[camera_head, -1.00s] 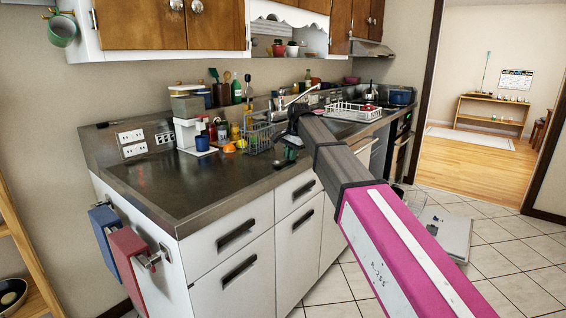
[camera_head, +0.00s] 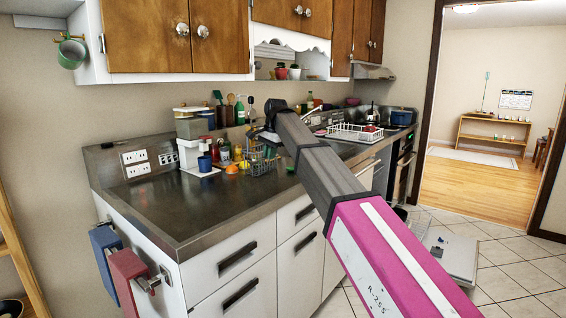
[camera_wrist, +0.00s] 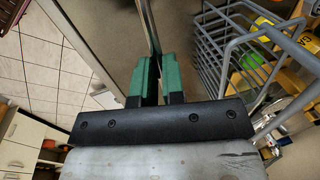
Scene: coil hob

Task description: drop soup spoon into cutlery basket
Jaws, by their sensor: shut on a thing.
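My gripper (camera_wrist: 158,77) has green fingers, shut on the soup spoon (camera_wrist: 151,25), a thin silver strip running up from between the fingertips in the wrist view. Its far end is out of that view. The cutlery basket (camera_wrist: 226,48) is a grey wire basket just right of my fingers, apart from the spoon. In the head view the basket (camera_head: 262,167) stands on the counter by the sink, below my wrist and partly hidden by my arm. I cannot make out the spoon clearly there.
A white coffee machine (camera_head: 192,150), a blue mug (camera_head: 204,164) and an orange (camera_head: 231,169) stand left of the basket. A white dish rack (camera_head: 355,132) is farther right. The front left of the counter (camera_head: 165,205) is clear.

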